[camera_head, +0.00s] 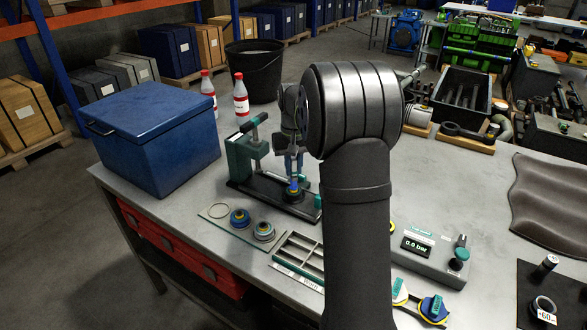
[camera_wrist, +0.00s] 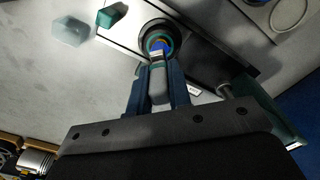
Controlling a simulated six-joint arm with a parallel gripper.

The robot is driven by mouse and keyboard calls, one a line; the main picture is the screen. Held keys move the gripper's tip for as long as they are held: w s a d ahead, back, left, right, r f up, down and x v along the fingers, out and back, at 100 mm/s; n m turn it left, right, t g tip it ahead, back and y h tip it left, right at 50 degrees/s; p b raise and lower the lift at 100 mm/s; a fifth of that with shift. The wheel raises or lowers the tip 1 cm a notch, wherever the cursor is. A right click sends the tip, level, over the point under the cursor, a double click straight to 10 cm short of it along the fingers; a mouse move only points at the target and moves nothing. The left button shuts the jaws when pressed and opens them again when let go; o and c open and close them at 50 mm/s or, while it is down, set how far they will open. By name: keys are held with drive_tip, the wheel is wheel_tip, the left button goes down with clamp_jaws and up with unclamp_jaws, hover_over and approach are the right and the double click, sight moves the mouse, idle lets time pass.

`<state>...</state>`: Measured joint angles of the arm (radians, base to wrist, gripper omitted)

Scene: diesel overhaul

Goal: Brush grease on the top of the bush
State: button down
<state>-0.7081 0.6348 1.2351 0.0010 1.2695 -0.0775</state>
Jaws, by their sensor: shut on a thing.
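My gripper (camera_head: 292,162) points down over the dark base of the green press stand (camera_head: 244,160). In the wrist view its two blue fingers (camera_wrist: 157,90) are shut on a brush (camera_wrist: 158,82) with a grey body, a teal band and a pale tip. The brush tip is at the bush (camera_wrist: 160,42), which shows as a blue and yellowish ring in a round dark seat. The bush also shows below my gripper in the head view (camera_head: 293,190). The tip overlaps the ring in the picture; whether it touches, or whether grease is there, I cannot tell.
A plate with two round parts (camera_head: 239,217) lies front left of the stand, beside a compartment tray (camera_head: 299,256). A pressure unit (camera_head: 430,249) stands at the right. A blue box (camera_head: 155,135), red-capped bottles (camera_head: 240,100) and a black bucket (camera_head: 254,75) stand behind and left.

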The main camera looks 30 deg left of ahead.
drive_tip(key=shift+r, duration=2.6)
